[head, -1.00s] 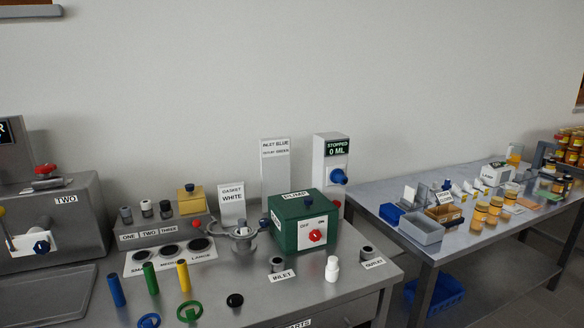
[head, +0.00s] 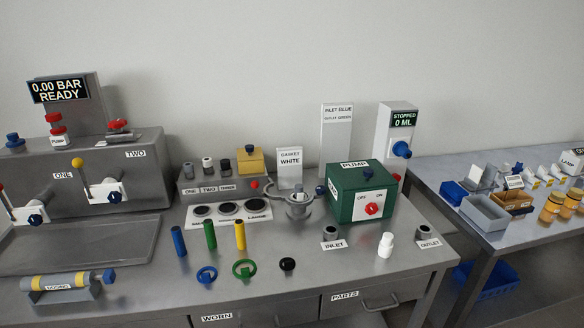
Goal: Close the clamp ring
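The clamp ring (head: 274,195) is a grey metal ring with arms, on the steel bench beside the green pump box. Its arms look spread open around a small metal fitting (head: 299,204). A dark blue knob (head: 320,190) sits at its right end and a red knob (head: 255,184) shows near its left end. The pump box (head: 362,195) stands just to its right, with a red OFF/ON dial. My gripper is not in view.
Blue, green and yellow cylinders (head: 210,235) stand in front left. Blue and green rings (head: 244,268), a black knob (head: 287,264) and a white bottle (head: 385,245) lie or stand nearer the front. A GASKET WHITE sign (head: 289,167) stands behind the clamp.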

